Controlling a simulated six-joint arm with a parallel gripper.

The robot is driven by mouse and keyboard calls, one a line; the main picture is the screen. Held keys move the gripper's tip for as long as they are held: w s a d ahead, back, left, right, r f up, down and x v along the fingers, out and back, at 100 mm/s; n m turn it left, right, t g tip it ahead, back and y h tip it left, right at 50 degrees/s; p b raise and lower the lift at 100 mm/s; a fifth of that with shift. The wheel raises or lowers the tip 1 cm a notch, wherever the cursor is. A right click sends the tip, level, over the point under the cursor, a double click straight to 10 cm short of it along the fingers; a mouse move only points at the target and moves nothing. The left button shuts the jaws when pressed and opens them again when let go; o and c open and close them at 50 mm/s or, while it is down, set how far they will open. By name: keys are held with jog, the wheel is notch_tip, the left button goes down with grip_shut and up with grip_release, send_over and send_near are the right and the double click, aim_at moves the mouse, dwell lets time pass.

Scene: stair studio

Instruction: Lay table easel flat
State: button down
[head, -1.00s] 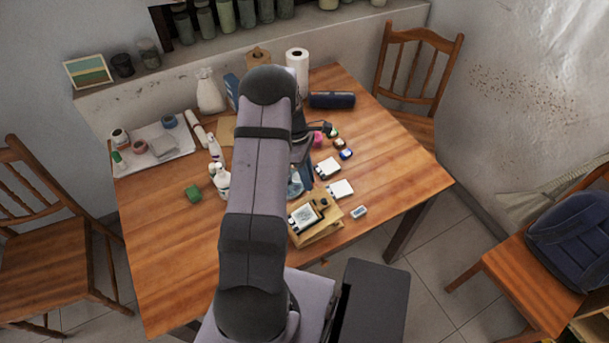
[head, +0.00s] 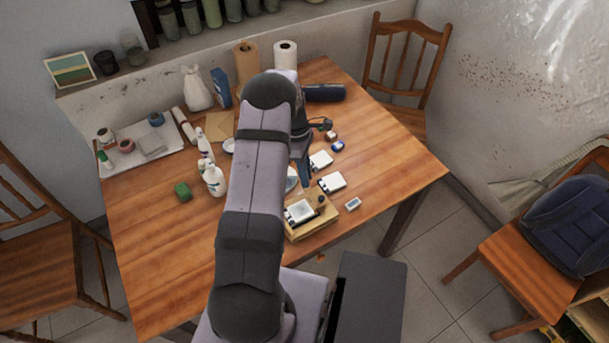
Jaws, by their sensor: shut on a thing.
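The table easel (head: 318,223) is a small light-wood stand near the front edge of the table, just right of my arm. It looks low, with little tilt showing. A small white-framed picture (head: 300,212) rests on it, and a dark knob sits at its upper right. My gripper (head: 304,184) is mostly hidden behind my arm. Its dark body and a blue-grey finger show at the easel's far side. It is shut on the easel, though the contact itself is hard to see.
White square pads (head: 332,182) and a small pale box (head: 353,203) lie right of the easel. A dark blue roll (head: 324,93) lies at the back. The table's front left (head: 165,270) is clear.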

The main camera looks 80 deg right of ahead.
jog(key=shift+s+d, duration=0.25)
jog(key=shift+d, duration=0.05)
jog(key=c, duration=2)
grip_release()
jog(key=o, duration=0.3)
jog(key=shift+s+d+f, duration=0.15)
jog(key=shift+o, duration=0.2)
jog(key=shift+w, duration=0.2)
jog(key=b+v, duration=0.2)
jog(key=v, duration=0.5)
jog(key=shift+r+b, duration=0.25)
jog(key=shift+b, duration=0.05)
jog(key=shift+s, duration=0.1)
